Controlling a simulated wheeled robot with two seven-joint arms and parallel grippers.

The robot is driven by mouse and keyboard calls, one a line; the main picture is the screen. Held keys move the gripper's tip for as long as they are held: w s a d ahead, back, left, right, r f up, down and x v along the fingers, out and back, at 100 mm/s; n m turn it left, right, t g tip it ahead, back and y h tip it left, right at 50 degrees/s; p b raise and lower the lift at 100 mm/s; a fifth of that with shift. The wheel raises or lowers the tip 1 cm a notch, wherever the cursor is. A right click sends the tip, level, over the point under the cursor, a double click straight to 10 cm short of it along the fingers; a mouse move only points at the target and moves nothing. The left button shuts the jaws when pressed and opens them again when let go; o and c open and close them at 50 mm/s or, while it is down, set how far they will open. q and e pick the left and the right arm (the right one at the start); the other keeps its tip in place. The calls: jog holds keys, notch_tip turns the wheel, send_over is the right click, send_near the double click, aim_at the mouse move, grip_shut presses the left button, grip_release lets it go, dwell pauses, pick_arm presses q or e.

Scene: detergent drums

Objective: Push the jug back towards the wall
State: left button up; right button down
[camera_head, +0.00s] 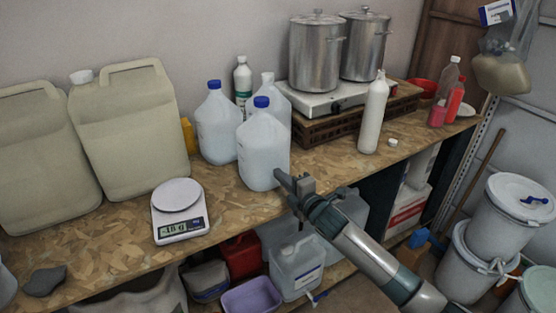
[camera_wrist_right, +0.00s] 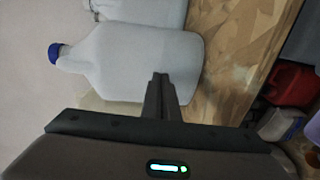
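A translucent white jug with a blue cap (camera_head: 262,148) stands upright near the front edge of the wooden worktop. My right gripper (camera_head: 282,178) is at its lower right side, coming from the front. The jug also fills the upper middle of the right wrist view (camera_wrist_right: 130,60), where it appears sideways. My right gripper's fingers (camera_wrist_right: 160,88) are together with nothing between them, and their tips overlap the jug's lower part. I cannot tell whether they touch it. My left gripper is not in view.
A second blue-capped jug (camera_head: 215,125) stands behind to the left, and another pale jug (camera_head: 270,88) is directly behind. A scale (camera_head: 180,222) sits to the left front. A white bottle (camera_head: 373,118) and a crate (camera_head: 325,128) are to the right. The wall (camera_head: 150,35) is behind.

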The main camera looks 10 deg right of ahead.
jog(key=shift+b+x, duration=0.45)
jog(key=shift+x, duration=1)
jog(key=shift+s+d+r+p, duration=0.15)
jog(key=shift+s+d+p, duration=0.05)
jog(key=shift+s+p, duration=0.25)
jog(key=shift+p+v, duration=0.6)
jog(key=shift+v, duration=0.45)
